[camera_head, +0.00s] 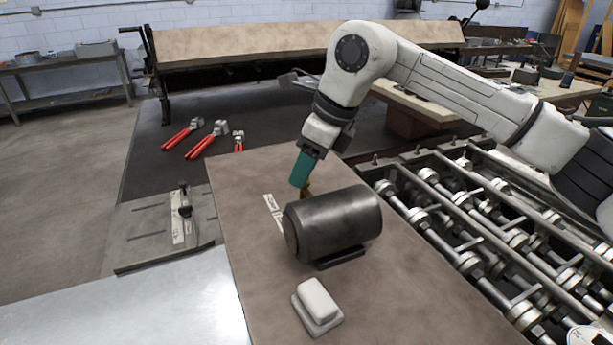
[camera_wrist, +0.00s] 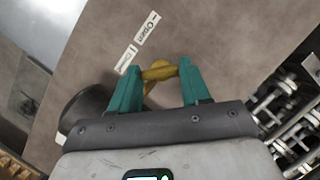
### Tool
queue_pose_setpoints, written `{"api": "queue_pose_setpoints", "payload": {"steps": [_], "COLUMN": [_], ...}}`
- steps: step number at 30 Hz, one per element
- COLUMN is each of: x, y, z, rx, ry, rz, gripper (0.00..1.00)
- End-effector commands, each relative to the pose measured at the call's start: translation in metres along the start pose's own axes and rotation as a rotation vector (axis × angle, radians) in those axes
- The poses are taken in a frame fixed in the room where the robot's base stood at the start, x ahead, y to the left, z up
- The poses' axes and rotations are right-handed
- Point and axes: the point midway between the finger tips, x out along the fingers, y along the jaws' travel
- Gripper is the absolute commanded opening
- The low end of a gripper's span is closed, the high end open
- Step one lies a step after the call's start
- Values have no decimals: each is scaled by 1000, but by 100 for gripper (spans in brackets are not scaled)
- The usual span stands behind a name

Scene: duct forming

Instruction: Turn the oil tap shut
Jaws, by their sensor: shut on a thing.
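The oil tap has a yellow handle (camera_wrist: 160,73) that shows between the teal fingers of my gripper (camera_wrist: 156,80) in the wrist view. My gripper is shut on this handle. In the head view my gripper (camera_head: 302,172) reaches down behind the dark metal drum (camera_head: 340,220), and only a small yellow bit of the tap (camera_head: 306,188) shows there. The drum lies on its side in a low cradle. Two white labels (camera_wrist: 145,30) lie on the bench beside the tap; one appears to read "Open", the other is too small to read surely.
A white block on a base (camera_head: 317,303) sits on the brown bench (camera_head: 400,300) in front of the drum. Red-handled snips (camera_head: 205,138) lie on the dark surface behind. A machine with rows of rollers (camera_head: 480,230) stands close on the right. The bench's front is mostly clear.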

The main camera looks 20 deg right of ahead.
Motion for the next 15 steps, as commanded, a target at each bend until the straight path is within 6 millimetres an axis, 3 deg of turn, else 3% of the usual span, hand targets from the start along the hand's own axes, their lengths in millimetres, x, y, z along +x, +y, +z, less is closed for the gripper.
{"api": "queue_pose_setpoints", "payload": {"steps": [15], "x": [3], "y": [2], "z": [1], "rx": [444], "ry": [-5], "rz": [-191], "gripper": [16]}}
